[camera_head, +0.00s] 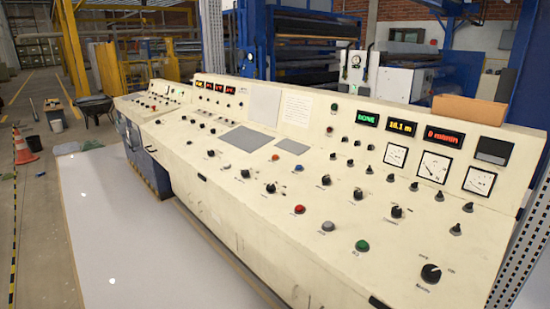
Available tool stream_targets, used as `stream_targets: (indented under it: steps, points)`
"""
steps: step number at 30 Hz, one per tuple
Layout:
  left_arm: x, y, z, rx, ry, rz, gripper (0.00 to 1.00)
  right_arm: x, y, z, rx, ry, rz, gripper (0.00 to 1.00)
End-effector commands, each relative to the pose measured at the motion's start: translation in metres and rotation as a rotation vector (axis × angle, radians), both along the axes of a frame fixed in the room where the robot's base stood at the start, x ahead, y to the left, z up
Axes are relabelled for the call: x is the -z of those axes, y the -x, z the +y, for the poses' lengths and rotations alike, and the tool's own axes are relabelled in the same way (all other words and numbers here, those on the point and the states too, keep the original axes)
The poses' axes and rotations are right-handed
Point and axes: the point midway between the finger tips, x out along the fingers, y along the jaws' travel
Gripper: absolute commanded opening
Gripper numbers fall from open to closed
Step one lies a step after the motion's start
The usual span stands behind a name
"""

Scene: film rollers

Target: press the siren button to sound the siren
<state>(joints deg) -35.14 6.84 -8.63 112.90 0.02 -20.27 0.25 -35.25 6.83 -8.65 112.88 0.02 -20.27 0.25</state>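A long cream control console (250,225) runs from the left back to the right front. Its near edge carries a green button (362,245), a grey button (328,226) and a red button (299,209). A large black rotary knob (431,273) is at the near right. The small labels are too small to read, so I cannot tell which button is the siren button. Neither of my grippers shows in this view.
Lit displays, including a red one (442,136), and dial gauges such as the middle one (433,167) sit on the console's raised back. A perforated grey post (522,250) stands at the right edge. The pale floor (130,230) left of the console is clear; an orange cone (22,148) stands farther back.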

Motion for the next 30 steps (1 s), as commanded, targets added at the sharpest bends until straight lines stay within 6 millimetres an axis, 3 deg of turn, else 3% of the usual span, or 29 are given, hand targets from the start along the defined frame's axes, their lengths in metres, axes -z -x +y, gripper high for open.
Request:
stream_targets:
  steps: [1, 11, 30]
  points:
    - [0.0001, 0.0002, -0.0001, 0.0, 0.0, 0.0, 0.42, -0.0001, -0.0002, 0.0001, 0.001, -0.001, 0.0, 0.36]
    - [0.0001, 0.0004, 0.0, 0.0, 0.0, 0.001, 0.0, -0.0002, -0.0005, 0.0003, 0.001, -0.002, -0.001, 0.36]
    - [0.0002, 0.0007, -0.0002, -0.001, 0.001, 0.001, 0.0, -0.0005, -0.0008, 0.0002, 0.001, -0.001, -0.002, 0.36]
